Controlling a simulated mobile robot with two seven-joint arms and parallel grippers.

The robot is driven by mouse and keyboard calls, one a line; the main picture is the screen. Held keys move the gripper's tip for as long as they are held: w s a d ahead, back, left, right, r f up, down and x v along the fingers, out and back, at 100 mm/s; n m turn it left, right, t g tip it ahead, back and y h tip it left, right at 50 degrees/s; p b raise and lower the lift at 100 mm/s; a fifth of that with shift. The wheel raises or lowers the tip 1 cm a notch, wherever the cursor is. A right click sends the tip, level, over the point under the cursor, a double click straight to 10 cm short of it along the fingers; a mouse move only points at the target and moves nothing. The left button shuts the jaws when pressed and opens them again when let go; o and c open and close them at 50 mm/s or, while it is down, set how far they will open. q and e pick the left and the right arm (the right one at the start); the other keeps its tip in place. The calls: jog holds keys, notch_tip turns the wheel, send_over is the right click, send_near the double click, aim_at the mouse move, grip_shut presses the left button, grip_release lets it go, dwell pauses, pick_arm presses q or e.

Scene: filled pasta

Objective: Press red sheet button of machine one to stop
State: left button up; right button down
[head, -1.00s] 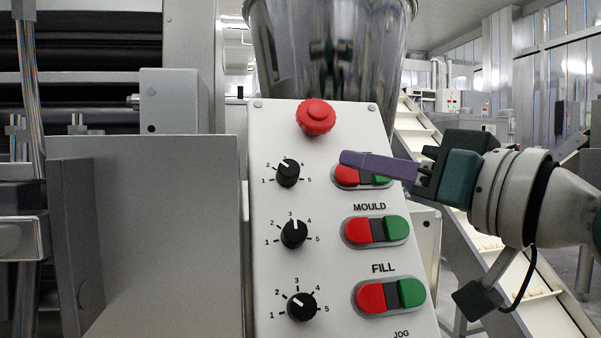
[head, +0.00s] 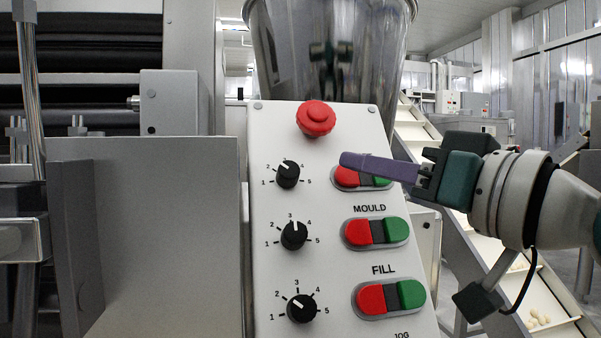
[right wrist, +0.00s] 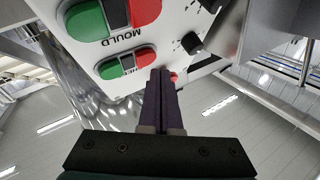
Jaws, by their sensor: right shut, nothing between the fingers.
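The sloping control panel (head: 335,265) fills the middle of the head view. Its top button pair has a red button (head: 346,177) on the left and a green button (head: 382,181) on the right; any label above it is hidden by my fingers. My right gripper (head: 345,159) reaches in from the right, shut and empty. Its purple fingertips lie across the upper part of this pair, at the red button's upper edge; I cannot tell whether they touch. In the right wrist view the fingertips (right wrist: 161,74) point towards the red button (right wrist: 145,57). My left gripper is not in view.
A red mushroom button (head: 316,118) sits just above. Lower pairs lie under MOULD and FILL (head: 376,231). Black dials (head: 294,235) line the left. A metal hopper (head: 330,50) stands behind; a conveyor (head: 555,305) with pale pieces slopes at right.

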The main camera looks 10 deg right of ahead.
dwell(0.7)
jog(key=shift+w+f, duration=0.2)
jog(key=shift+w, duration=0.15)
jog(key=shift+w+f+b, duration=0.3)
jog(key=shift+w+b, duration=0.05)
dwell(0.6)
jog(key=shift+r, duration=0.1)
jog(key=shift+s+r+p, duration=0.25)
jog(key=shift+s+p, duration=0.05)
jog(key=shift+p, duration=0.25)
jog(key=shift+s+r+p, duration=0.15)
jog(key=shift+s+p, duration=0.25)
